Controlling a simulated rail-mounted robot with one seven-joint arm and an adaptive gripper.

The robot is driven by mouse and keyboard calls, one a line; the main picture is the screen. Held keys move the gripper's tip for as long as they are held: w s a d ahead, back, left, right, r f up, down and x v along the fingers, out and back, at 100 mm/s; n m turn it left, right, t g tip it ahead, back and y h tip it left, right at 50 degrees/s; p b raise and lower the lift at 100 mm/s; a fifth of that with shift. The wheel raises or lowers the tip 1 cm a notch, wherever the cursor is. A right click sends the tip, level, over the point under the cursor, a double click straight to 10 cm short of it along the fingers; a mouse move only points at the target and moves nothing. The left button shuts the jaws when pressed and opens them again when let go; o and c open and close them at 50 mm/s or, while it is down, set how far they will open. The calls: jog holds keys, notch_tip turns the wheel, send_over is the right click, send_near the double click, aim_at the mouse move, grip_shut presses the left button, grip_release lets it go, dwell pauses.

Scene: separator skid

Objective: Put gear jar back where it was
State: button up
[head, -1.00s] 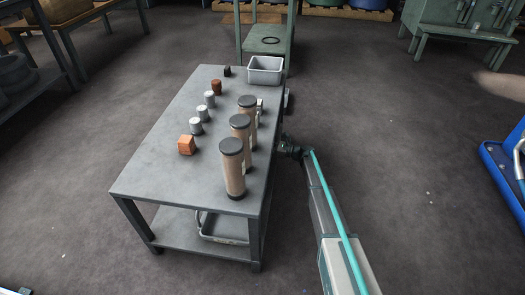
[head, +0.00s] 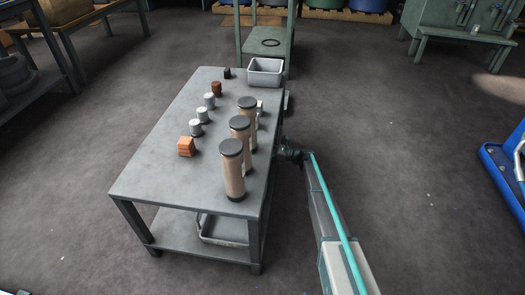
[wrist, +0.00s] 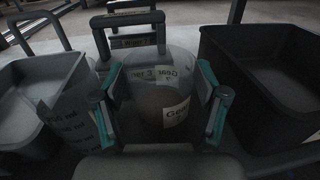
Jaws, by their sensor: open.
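The gear jar (wrist: 150,94) is a translucent, wide round jar with white labels; the word "Gear" can be read. It fills the middle of the wrist view. My gripper (wrist: 160,108) is open, with one teal-edged finger on each side of the jar. I cannot tell whether the fingers touch it. In the head view my arm reaches to the right side of the grey table, and the gripper's fingers and the jar are hidden there.
In the wrist view a grey bin (wrist: 30,85) stands close on the left and a dark bin (wrist: 270,80) close on the right. The tabletop (head: 155,165) holds tall dark-lidded cylinders (head: 232,172), small cans, an orange block (head: 186,147) and a grey tub (head: 265,72).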

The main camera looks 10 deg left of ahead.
jog(key=s+d+p, duration=0.2)
jog(key=d+p, duration=0.2)
jog(key=d, duration=0.8)
jog(key=s+f+n+g+h, duration=0.3)
jog(key=s+n+g, duration=0.15)
jog(key=s, duration=1.35)
jog(key=s+f+n+g+h, duration=0.25)
jog(key=s+n+h, duration=0.2)
jog(key=s, duration=1.35)
jog(key=s+d+r+n+g+h, duration=0.2)
jog(key=s+d+n+h, duration=0.1)
jog(key=s, duration=0.7)
jog(key=s+d+r+n+g+h, duration=0.1)
jog(key=s+d+n+g+h, duration=0.1)
jog(key=s+d, duration=0.4)
jog(key=s+d+r+n+g+h, duration=0.2)
jog(key=s+d+n+h, duration=0.2)
jog(key=s, duration=1.1)
jog(key=shift+s+d+r, duration=0.25)
jog(key=shift+s+r, duration=0.05)
jog(key=shift+s, duration=0.05)
jog(key=s+d+r+n+t+p, duration=0.1)
jog(key=s+r+p, duration=0.1)
jog(key=r+p, duration=0.9)
jog(key=s+d+r+n+t+h+p, duration=0.1)
jog(key=r+p, duration=1.1)
jog(key=p, duration=1.4)
jog(key=shift+s+r+t, duration=0.15)
jog(key=shift+s+t, duration=0.35)
jog(key=shift+s, duration=0.35)
